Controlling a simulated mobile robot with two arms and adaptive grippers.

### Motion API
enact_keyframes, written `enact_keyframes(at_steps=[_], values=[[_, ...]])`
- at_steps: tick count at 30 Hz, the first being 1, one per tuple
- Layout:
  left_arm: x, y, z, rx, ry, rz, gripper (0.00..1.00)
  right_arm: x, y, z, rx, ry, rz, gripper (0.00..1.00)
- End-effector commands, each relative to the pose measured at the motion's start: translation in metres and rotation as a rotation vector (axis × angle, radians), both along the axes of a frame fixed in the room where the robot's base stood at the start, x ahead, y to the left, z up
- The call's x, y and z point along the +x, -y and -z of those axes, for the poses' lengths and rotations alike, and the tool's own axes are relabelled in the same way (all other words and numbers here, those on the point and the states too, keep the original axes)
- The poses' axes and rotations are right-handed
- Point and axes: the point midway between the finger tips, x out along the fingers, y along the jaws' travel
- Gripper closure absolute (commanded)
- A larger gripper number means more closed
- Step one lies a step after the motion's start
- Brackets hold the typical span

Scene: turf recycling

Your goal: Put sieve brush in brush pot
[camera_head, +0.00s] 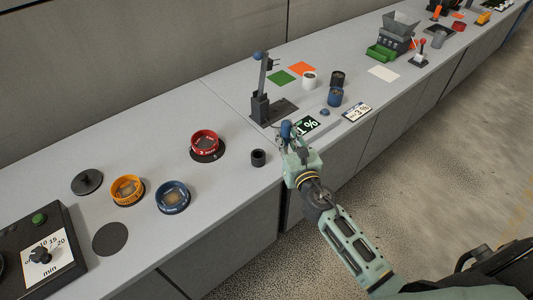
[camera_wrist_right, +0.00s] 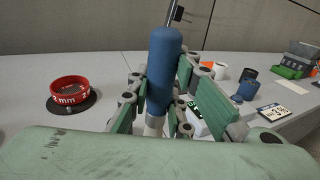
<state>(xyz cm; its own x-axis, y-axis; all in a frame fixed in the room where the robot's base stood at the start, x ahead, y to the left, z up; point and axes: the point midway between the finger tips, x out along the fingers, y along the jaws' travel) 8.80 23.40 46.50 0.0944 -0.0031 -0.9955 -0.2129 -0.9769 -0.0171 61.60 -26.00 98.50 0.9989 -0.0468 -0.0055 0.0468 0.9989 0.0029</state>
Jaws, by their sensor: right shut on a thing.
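My right gripper (camera_head: 291,143) is shut on the sieve brush (camera_head: 286,129) near the front edge of the bench. In the right wrist view the brush's thick blue handle (camera_wrist_right: 164,65) stands nearly upright between the green fingers (camera_wrist_right: 157,95), with a pale part below it. The brush's lower end is hidden. A small dark open cup (camera_head: 258,157), which looks like the brush pot, stands on the bench to the left of the gripper, apart from it. I do not see my left gripper.
A red sieve (camera_head: 205,142) sits on a dark disc left of the cup. Orange (camera_head: 127,190) and blue (camera_head: 173,196) sieves stand further left. A lever press (camera_head: 262,95) stands behind the gripper. A display reading % (camera_head: 307,124) is close to its right.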

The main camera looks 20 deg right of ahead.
Motion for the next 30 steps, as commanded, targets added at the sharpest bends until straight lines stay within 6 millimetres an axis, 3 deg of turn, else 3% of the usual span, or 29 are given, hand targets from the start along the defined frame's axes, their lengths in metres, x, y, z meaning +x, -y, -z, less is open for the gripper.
enact_keyframes(at_steps=[4,12,19,25,30], values=[[-0.001,0.000,0.023,0.000,-0.001,0.000,0.60,0.029,-0.023,0.027,0.005,0.002,0.000,1.00],[-0.001,0.000,0.051,0.000,-0.001,0.000,0.60,0.068,-0.054,0.055,0.001,0.002,-0.001,1.00],[-0.001,-0.001,0.055,0.000,-0.002,0.000,0.60,0.075,-0.060,0.060,-0.001,0.001,-0.001,1.00],[-0.001,-0.001,0.081,0.000,-0.002,0.000,0.60,0.075,-0.060,0.090,-0.002,0.000,-0.001,1.00],[-0.001,-0.001,0.087,0.000,-0.002,0.000,0.60,0.075,-0.060,0.098,-0.001,0.002,-0.001,1.00]])
